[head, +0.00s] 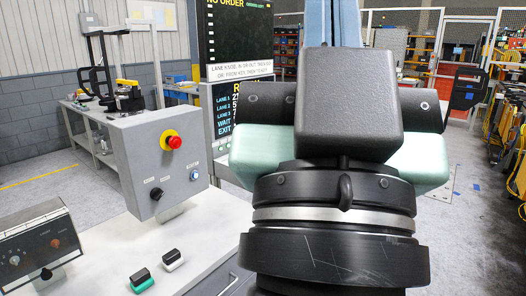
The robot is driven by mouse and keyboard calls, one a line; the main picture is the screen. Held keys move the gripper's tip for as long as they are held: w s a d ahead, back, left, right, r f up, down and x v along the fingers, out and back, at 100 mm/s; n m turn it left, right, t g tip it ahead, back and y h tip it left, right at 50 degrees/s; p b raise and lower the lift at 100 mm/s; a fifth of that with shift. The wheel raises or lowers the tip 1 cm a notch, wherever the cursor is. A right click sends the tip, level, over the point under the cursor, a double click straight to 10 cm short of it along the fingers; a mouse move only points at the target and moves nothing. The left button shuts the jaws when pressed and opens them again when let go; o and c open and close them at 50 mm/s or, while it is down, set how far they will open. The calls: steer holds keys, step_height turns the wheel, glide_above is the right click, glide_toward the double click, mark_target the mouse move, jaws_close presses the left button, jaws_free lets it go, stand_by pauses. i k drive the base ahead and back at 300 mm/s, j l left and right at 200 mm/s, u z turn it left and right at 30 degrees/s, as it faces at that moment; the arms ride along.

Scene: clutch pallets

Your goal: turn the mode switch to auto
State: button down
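The mode switch looks to be the small black knob (156,193) on the sloped face of a grey control box (135,150), left of centre. Small labels sit above it on either side, too small to read. Its exact pointing direction is hard to tell. The same face carries a red emergency button (174,142) on a yellow ring and a blue-white round button (195,175). My gripper (345,105) fills the right centre, seen from behind, to the right of the box and apart from it. Its fingertips are hidden, so I cannot see whether it is open.
A dark panel with knobs (38,245) stands at the lower left of the light bench (110,235). Two small blocks, one black and green (141,280), one black and white (172,260), lie in front of the box. A dark order screen (235,40) stands behind.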

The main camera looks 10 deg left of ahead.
mark_target(156, 193)
steer(key=i+j+u, duration=0.1)
steer(key=i+j, duration=0.2)
steer(key=i+j+u, duration=0.1)
steer(key=i, duration=0.35)
steer(key=i+j, duration=0.35)
steer(key=u, duration=0.05)
